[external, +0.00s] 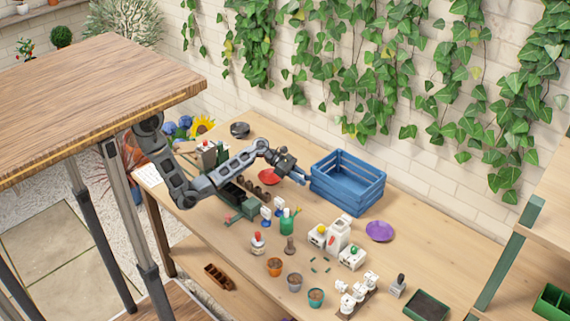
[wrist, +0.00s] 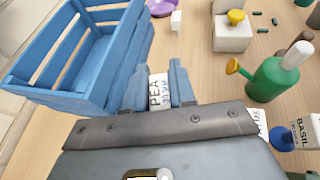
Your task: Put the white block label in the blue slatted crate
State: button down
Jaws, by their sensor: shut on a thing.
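My gripper (wrist: 160,88) is shut on a white block label (wrist: 158,92) with dark lettering that reads "PEA" at its top. The label stands between the two blue fingers in the wrist view; its lower part is hidden by the gripper body. In the external view my gripper (external: 301,177) is just left of the blue slatted crate (external: 335,192), and the label cannot be made out there. The crate also fills the upper left of the wrist view (wrist: 112,75). It looks empty in the parts that show.
A green bottle (external: 287,222) with a yellow spout stands in front of my gripper. A purple saucer (external: 379,231) lies right of the crate, near white boxes (external: 338,235). A red dish (external: 269,176) lies left of my gripper. Small pots (external: 275,267) stand nearer the front.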

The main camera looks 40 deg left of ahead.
jog(key=w+a+n+t+y, duration=0.2)
jog(key=a+n+t+y, duration=0.35)
jog(key=a, duration=0.45)
jog(key=w+a+n+t+y, duration=0.35)
jog(key=a+n, duration=0.25)
jog(key=a, duration=0.4)
jog(key=s+d+r+m+g+h+p, duration=0.15)
jog(key=s+d, duration=0.25)
jog(key=d, duration=0.5)
jog(key=s+d+m+h, duration=0.2)
jog(key=s+d, duration=0.3)
jog(key=d, duration=0.4)
jog(key=s+d+r+m+g+h+p, duration=0.15)
jog(key=s+d, duration=0.25)
jog(key=d, duration=0.5)
jog(key=shift+h, duration=0.3)
jog(key=w+a+f, duration=0.2)
jog(key=w, duration=0.1)
jog(key=w+a+f+b, duration=0.1)
jog(key=w+a+f, duration=0.1)
jog(key=a, duration=0.1)
jog(key=w+a+f, duration=0.2)
jog(key=w+f, duration=0.1)
jog(key=shift+w+a+f+b, duration=0.1)
jog(key=shift+w+a+b, duration=0.1)
jog(key=shift+w+b, duration=0.15)
jog(key=shift+f, duration=1.95)
jog(key=shift+f, duration=0.2)
